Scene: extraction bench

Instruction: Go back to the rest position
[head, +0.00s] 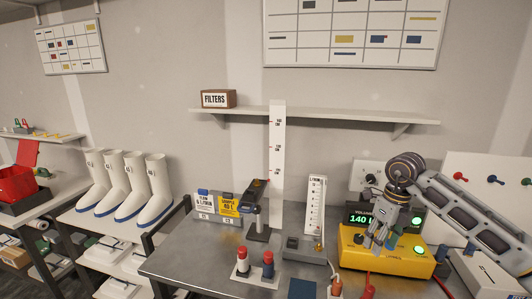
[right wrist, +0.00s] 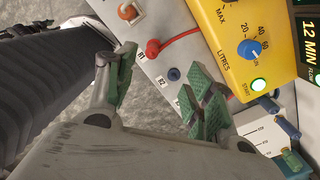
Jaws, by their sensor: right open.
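My right gripper (head: 383,238) hangs in front of the yellow box (head: 357,262) at the right of the bench in the head view. In the right wrist view my right gripper (right wrist: 163,92) has its green-padded fingers spread with nothing between them. The yellow box (right wrist: 222,22) there shows a blue LITRES knob (right wrist: 249,48) and a lit green START button (right wrist: 259,84), beside the fingers. My left gripper is in neither view.
A display (head: 358,218) reading 140 stands behind the yellow box. White boots (head: 125,190) are at left.

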